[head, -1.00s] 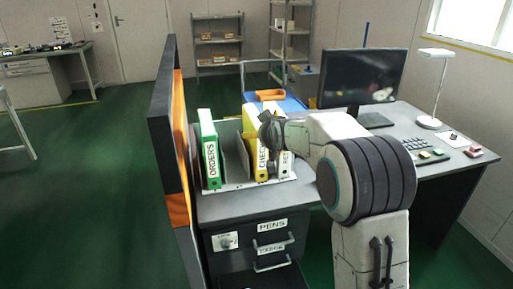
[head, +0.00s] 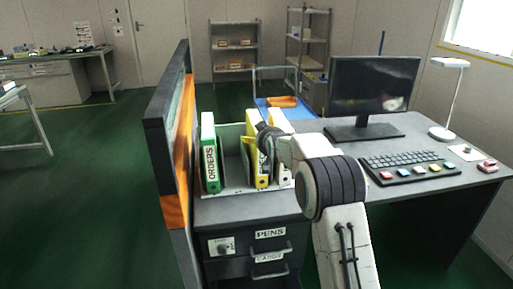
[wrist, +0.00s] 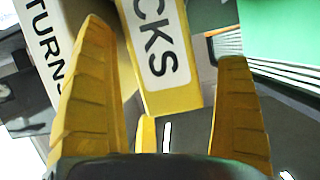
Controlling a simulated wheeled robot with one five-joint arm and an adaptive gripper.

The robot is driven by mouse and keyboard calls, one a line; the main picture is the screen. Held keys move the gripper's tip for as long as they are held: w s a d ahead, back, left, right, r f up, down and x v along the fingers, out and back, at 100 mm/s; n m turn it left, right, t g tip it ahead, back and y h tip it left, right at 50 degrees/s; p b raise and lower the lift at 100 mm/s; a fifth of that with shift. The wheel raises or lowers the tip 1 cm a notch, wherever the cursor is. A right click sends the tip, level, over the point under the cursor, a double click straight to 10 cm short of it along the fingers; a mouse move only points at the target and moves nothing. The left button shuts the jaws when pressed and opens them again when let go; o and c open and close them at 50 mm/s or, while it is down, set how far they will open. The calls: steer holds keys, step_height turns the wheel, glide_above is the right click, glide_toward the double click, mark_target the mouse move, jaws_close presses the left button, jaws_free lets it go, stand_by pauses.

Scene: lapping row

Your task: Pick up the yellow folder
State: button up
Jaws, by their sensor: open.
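The yellow folder (head: 261,180) stands upright in the desk rack, between the green ORDERS folder and a white folder. In the wrist view, its yellow spine (wrist: 178,101) with a white label ending "CKS" shows between my two yellow fingers. My gripper (wrist: 164,42) is open, with one finger on each side of the spine; I cannot tell whether either touches it. In the head view, my gripper (head: 268,140) is at the folder's upper part and hides some of it.
The white folder (wrist: 48,45), lettered "TURNS", is close beside my left finger. The green folder (head: 209,155) stands at the rack's left end, near an orange-sided partition (head: 177,150). A monitor (head: 372,85), keyboard (head: 408,165) and lamp (head: 450,63) occupy the desk's right side.

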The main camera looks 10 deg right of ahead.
steer(key=shift+x, duration=1.05)
steer(key=shift+c, duration=0.5)
steer(key=c, duration=1.2)
steer(key=shift+r, duration=0.2)
steer(key=shift+c, duration=0.3)
